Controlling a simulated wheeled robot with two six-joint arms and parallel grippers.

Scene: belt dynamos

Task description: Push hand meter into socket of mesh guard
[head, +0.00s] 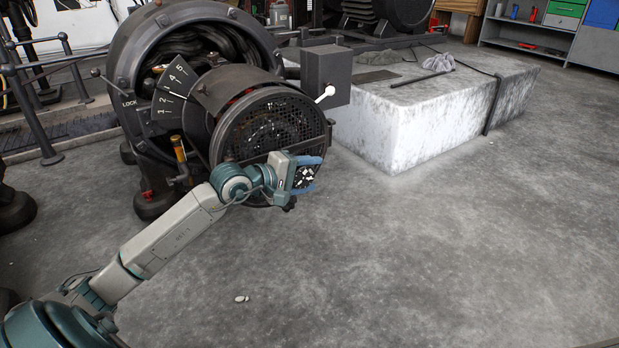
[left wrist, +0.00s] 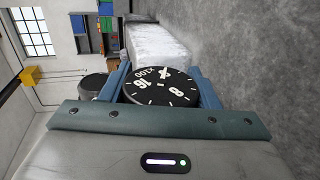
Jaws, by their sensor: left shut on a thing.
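The hand meter (head: 303,177), a round black dial with white numbers and marks, is between the blue fingers of my left gripper (head: 306,175). In the left wrist view the gripper is shut on the hand meter (left wrist: 160,88), dial face toward the camera. The mesh guard (head: 268,128) is the round dark grille on the end of the dynamo. My left gripper is at its lower right edge in the head view; I cannot tell whether the meter touches it. I cannot make out the socket. My right gripper is not in view.
The dynamo (head: 124,62) has a numbered scale plate (head: 172,90) and a grey box (head: 325,68) with a white-knobbed lever (head: 325,93). A pale concrete block (head: 400,125) stands to the right. The floor (head: 430,260) in front is mostly clear, with a small pale object (head: 241,299).

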